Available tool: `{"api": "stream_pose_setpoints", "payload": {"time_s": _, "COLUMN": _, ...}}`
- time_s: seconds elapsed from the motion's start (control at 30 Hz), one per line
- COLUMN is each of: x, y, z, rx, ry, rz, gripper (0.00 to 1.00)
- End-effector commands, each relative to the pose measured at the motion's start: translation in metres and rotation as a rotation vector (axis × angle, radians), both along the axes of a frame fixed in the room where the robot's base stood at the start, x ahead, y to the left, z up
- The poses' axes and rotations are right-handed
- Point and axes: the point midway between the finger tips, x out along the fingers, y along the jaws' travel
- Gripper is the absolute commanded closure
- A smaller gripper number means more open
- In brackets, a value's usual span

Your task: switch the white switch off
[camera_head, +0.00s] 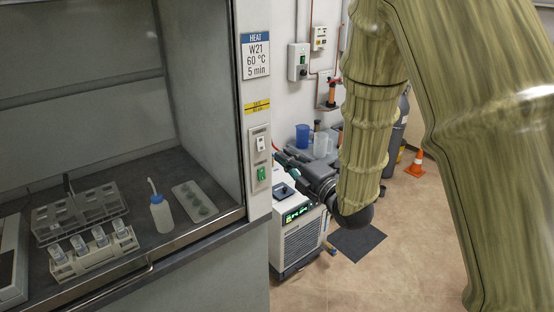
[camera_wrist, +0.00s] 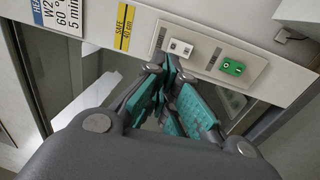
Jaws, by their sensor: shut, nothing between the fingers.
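The white switch (camera_head: 261,144) sits on a grey plate on the fume hood's right post, above a green switch (camera_head: 262,173). In the wrist view the white switch (camera_wrist: 181,48) is just beyond my fingertips, and the green switch (camera_wrist: 232,67) is to its right. My gripper (camera_wrist: 168,68) is shut and empty, its teal-padded fingers together and pointing toward the plate. In the head view my gripper (camera_head: 282,159) is just right of the post, partly hidden by its own wrist. I cannot tell whether the fingertips touch the plate.
The hood's work surface holds a tube rack (camera_head: 80,212), a wash bottle (camera_head: 161,213) and a white tray of green discs (camera_head: 195,201). A white chiller unit (camera_head: 300,235) stands on the floor below my arm. An orange cone (camera_head: 415,163) stands at the back right.

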Motion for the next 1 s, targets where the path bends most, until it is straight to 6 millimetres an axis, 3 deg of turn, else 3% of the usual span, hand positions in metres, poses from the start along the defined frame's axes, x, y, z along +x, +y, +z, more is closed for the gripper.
{"api": "stream_pose_setpoints", "payload": {"time_s": 0.3, "x": -0.024, "y": -0.016, "z": 0.003, "rx": 0.001, "ry": -0.001, "rz": 0.0, "gripper": 1.0}}
{"api": "stream_pose_setpoints", "payload": {"time_s": 0.73, "x": -0.025, "y": -0.018, "z": -0.001, "rx": 0.006, "ry": 0.015, "rz": -0.004, "gripper": 1.0}}
{"api": "stream_pose_setpoints", "payload": {"time_s": 0.87, "x": -0.025, "y": -0.025, "z": -0.034, "rx": 0.047, "ry": 0.12, "rz": -0.036, "gripper": 1.0}}
{"api": "stream_pose_setpoints", "payload": {"time_s": 1.0, "x": -0.032, "y": -0.042, "z": -0.105, "rx": 0.143, "ry": 0.344, "rz": -0.115, "gripper": 1.0}}
